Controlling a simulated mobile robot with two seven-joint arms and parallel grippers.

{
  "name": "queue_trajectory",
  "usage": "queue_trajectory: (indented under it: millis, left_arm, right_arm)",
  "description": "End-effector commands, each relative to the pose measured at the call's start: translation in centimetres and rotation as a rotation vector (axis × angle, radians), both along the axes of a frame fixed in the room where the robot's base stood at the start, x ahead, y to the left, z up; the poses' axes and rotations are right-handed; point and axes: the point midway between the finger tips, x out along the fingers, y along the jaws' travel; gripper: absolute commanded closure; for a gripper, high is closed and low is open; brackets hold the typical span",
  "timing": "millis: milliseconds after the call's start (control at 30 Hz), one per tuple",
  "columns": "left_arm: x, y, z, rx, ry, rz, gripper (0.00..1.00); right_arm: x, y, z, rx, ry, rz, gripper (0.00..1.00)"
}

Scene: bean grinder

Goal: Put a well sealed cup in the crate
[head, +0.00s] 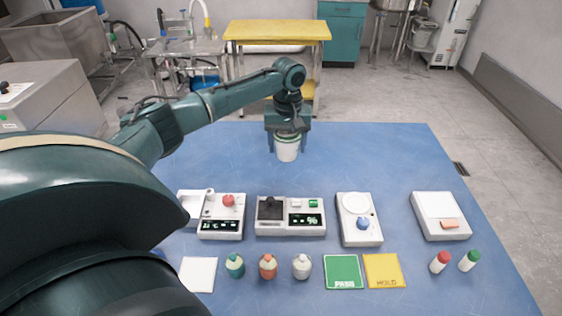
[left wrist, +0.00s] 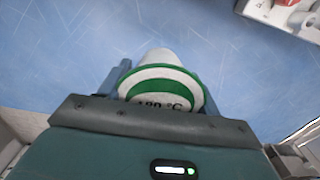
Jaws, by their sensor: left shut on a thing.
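A small white cup (head: 288,152) with a green band near its top is at the far middle of the blue table in the head view. My left gripper (head: 288,138) is shut on it, with a finger on each side of its upper part. In the left wrist view the cup (left wrist: 163,88) shows a white and green round top with dark print ending in "°C"; the gripper (left wrist: 163,82) hides part of it. I cannot tell whether the cup touches the table. No crate is clearly seen. My right gripper is not in view.
On the blue table (head: 400,150) stand a red-knobbed device (head: 221,226), a dark-topped device (head: 290,217), a round-plate device (head: 358,226) and a white box (head: 440,217).

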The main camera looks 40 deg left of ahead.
Motion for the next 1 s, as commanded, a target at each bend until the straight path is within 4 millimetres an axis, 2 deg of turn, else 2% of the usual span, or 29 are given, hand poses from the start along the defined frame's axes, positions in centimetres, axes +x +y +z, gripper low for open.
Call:
queue_trajectory:
  millis: [33, 133, 367, 600, 967, 1000]
  left_arm:
    - [-0.1, 0.0, -1.1, 0.000, 0.004, 0.001, 0.77]
    - [-0.1, 0.0, -2.9, 0.000, 0.003, 0.001, 0.77]
    - [0.0, 0.0, -4.8, 0.000, 0.001, 0.000, 0.77]
    - [0.0, 0.0, -7.9, 0.000, 0.000, 0.001, 0.77]
    - [0.0, 0.0, -8.2, 0.000, 0.000, 0.000, 0.77]
    - [0.0, 0.0, -8.2, 0.000, 0.000, -0.001, 0.33]
  right_arm:
    - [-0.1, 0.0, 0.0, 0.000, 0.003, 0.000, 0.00]
    - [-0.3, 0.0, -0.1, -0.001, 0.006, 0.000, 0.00]
    - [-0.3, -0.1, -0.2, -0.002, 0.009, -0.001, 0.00]
    - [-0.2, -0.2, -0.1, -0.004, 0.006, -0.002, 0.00]
    - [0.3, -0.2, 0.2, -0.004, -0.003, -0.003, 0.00]
    - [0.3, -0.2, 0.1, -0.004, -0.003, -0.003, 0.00]
